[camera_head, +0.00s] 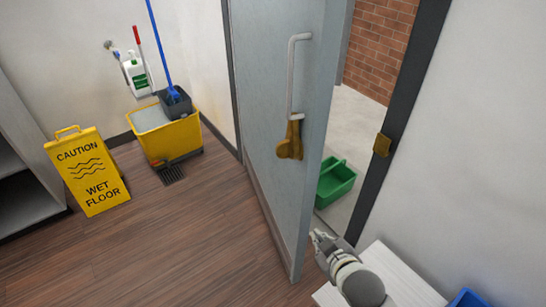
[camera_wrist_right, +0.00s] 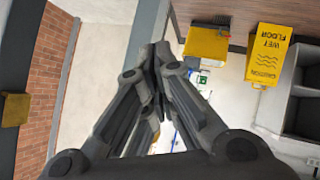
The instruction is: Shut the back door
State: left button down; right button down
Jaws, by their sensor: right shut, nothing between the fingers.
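The back door (camera_head: 265,110) is grey and stands open at an angle. A pale vertical handle (camera_head: 292,75) is on its room-side face. The dark door frame (camera_head: 405,100) carries a brass plate (camera_head: 382,145). My right gripper (camera_head: 317,237) is shut and empty, low by the door's free edge on the doorway side. I cannot tell whether it touches the door. Its closed fingers also show in the right wrist view (camera_wrist_right: 154,55). My left gripper is not in view.
A green crate (camera_head: 335,183) sits on the floor beyond the doorway, near the door edge. A yellow mop bucket (camera_head: 168,138) and a wet floor sign (camera_head: 88,171) stand left. A white surface (camera_head: 395,280) and blue bin (camera_head: 468,298) are lower right. Floor left of the door is clear.

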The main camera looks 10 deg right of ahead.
jog(key=w+a+r+n+t+y, duration=0.3)
jog(key=w+a+r+n+y, duration=0.1)
jog(key=w+r+n, duration=0.25)
jog(key=w+a+r+n+t+y, duration=0.4)
jog(key=w+r+n, duration=0.1)
jog(key=r, duration=0.3)
jog(key=a+x, duration=0.1)
jog(key=x, duration=0.9)
jog(key=d, duration=0.1)
jog(key=d+f, duration=0.2)
jog(key=d, duration=0.1)
jog(key=shift+p, duration=0.4)
